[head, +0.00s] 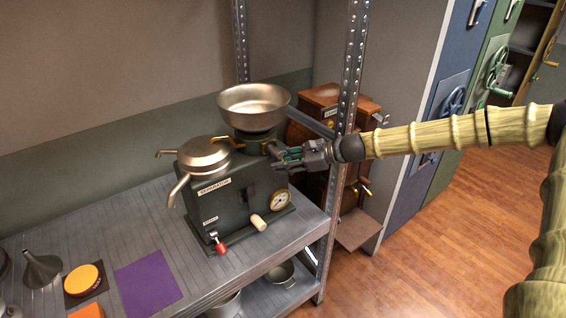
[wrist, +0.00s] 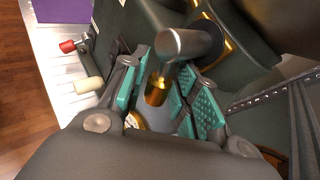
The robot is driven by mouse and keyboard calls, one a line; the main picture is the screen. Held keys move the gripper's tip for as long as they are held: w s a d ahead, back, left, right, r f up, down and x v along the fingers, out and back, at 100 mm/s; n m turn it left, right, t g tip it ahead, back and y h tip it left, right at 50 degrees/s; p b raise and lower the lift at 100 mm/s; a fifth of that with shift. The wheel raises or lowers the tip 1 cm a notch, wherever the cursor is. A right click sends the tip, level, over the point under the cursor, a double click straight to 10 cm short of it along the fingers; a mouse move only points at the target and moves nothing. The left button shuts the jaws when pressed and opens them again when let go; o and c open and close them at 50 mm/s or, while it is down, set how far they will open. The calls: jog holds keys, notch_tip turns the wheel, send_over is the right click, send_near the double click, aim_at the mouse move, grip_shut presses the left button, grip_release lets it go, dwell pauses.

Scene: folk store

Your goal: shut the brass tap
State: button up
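The dark green separator (head: 228,195) stands on a grey shelf, with a steel bowl (head: 254,108) on top. In the wrist view the tap's brass part (wrist: 157,92) and a grey rounded handle-like piece (wrist: 184,43) show between and just beyond the teal-padded fingers. My gripper (wrist: 164,95) is open, one finger on each side of the brass part. I cannot tell whether either finger touches it.
A steel shelf upright (head: 349,90) stands close to my arm. The separator's front carries a red-knobbed lever (head: 220,246), a cream handle (head: 259,223) and a gauge (head: 279,201). A lidded pot with spouts (head: 204,155) is at left. A purple sheet (head: 147,284) lies on the shelf.

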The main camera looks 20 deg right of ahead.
jog(key=shift+c, duration=0.3)
grip_shut()
jog(key=shift+r+p, duration=0.15)
jog(key=shift+p, duration=0.15)
jog(key=h+p, duration=0.1)
jog(key=n+p, duration=0.1)
jog(key=shift+w+d+r+h+p, duration=0.15)
jog(key=shift+d+r+h+p, duration=0.15)
jog(key=shift+d+r+h, duration=0.1)
jog(key=h+p, duration=0.1)
jog(key=n+h, duration=0.1)
jog(key=n+h+p, duration=0.1)
jog(key=shift+w+d+r+t+p, duration=0.15)
jog(key=shift+d+r+t+p, duration=0.15)
jog(key=shift+d+r+p, duration=0.1)
jog(key=shift+w+d+r+n+t+h, duration=0.1)
jog(key=shift+r+n+t+h, duration=0.3)
jog(key=shift+h, duration=0.5)
jog(key=shift+s+d+r+n+t+h, duration=0.15)
jog(key=shift+n+h, duration=0.45)
jog(key=shift+h, duration=0.3)
jog(key=shift+w+d+r+n+t+h, duration=0.15)
jog(key=shift+r+n+t+h, duration=0.25)
jog(key=shift+h, duration=0.5)
